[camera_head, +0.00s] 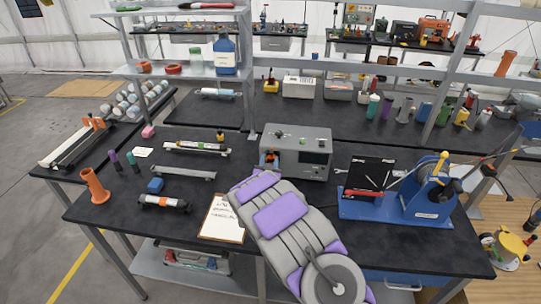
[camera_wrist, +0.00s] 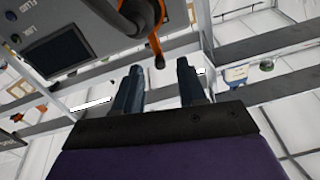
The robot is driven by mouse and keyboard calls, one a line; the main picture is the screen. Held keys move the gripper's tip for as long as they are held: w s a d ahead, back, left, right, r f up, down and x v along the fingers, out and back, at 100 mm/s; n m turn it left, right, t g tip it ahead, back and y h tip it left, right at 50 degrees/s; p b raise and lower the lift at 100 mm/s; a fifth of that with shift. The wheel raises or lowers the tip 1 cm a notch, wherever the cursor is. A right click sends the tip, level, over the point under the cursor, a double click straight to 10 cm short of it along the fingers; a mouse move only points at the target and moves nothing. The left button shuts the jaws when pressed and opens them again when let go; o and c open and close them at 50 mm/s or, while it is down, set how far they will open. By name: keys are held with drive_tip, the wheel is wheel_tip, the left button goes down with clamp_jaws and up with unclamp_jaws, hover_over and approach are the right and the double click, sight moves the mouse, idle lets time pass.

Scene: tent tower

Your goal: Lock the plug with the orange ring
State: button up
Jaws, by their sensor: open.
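The grey machine (camera_head: 306,153) with a small screen stands on the black table in the head view. An orange part (camera_head: 267,158) shows at its left front opening. In the wrist view the machine's panel (camera_wrist: 98,58) fills the upper left. A dark plug (camera_wrist: 132,16) sits at this panel, with the orange ring (camera_wrist: 155,38) beside it and a tail of it hanging down. My gripper (camera_wrist: 160,66) is open and empty, its two dark fingers apart. The orange tail ends between and just beyond the fingertips; contact is not clear. In the head view my arm hides the gripper.
A clipboard (camera_head: 221,219) lies left of my arm. A blue winch-like device (camera_head: 405,203) stands to the right. A grey bar (camera_head: 184,173), a dark cylinder (camera_head: 164,203) and an orange holder (camera_head: 94,186) lie or stand on the left of the table.

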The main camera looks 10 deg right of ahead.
sight(271, 152)
drive_tip(key=shift+x, duration=2.45)
drive_tip(key=shift+c, duration=0.2)
